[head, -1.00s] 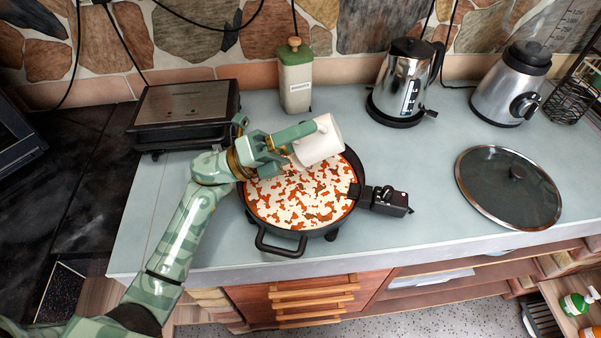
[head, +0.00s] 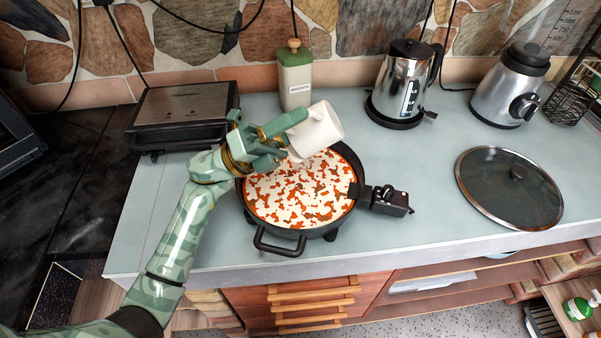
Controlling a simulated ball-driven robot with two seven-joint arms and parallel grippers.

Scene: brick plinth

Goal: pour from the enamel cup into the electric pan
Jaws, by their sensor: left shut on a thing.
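The white enamel cup (head: 318,129) is held over the back part of the electric pan (head: 257,232). It is tilted, and its inside and any contents are hidden from me. My left gripper (head: 290,126) is shut on the cup from its left side. The black pan stands on the counter, filled with a white layer with red and brown pieces (head: 300,190). Its side handle points to the front, and a black control plug (head: 388,201) sticks out to its right. I cannot see a stream from the cup. My right gripper is not in view.
A glass lid (head: 510,188) lies on the counter (head: 430,225) at the right. A kettle (head: 404,80), a blender (head: 511,88), a green-topped canister (head: 295,78) and a contact grill (head: 182,115) stand along the back.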

